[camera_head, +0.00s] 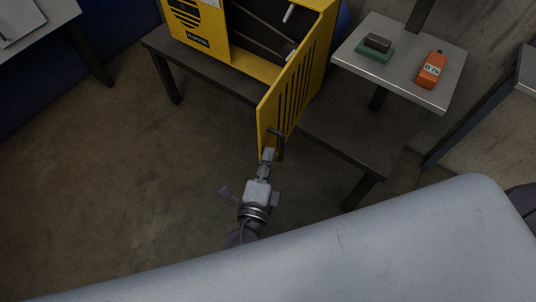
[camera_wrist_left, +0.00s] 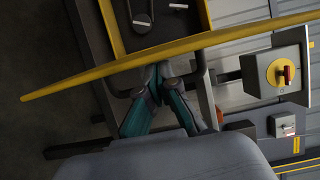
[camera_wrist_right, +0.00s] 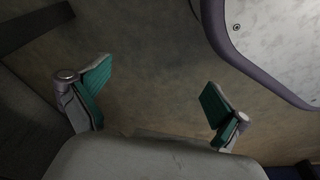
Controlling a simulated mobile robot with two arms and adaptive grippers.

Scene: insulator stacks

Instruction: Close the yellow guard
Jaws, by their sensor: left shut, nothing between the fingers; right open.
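The yellow guard (camera_head: 290,88) is a slatted door standing open, swung out from the front of the yellow machine cabinet (camera_head: 262,68). A dark handle (camera_head: 278,138) is on its lower outer end. My left gripper (camera_head: 268,154) is shut and empty, with its tips close to the handle. In the left wrist view the guard shows as a thin yellow edge (camera_wrist_left: 110,68), and the shut fingertips (camera_wrist_left: 158,70) are right by it; whether they touch is unclear. My right gripper (camera_wrist_right: 152,85) is open and empty above bare floor, and is not seen in the head view.
The cabinet stands on a dark table (camera_head: 215,66). A grey side shelf (camera_head: 395,78) at right carries a green-and-black block (camera_head: 375,47) and an orange meter (camera_head: 432,70). A grey bench (camera_head: 40,28) stands at far left. The floor left of the guard is clear.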

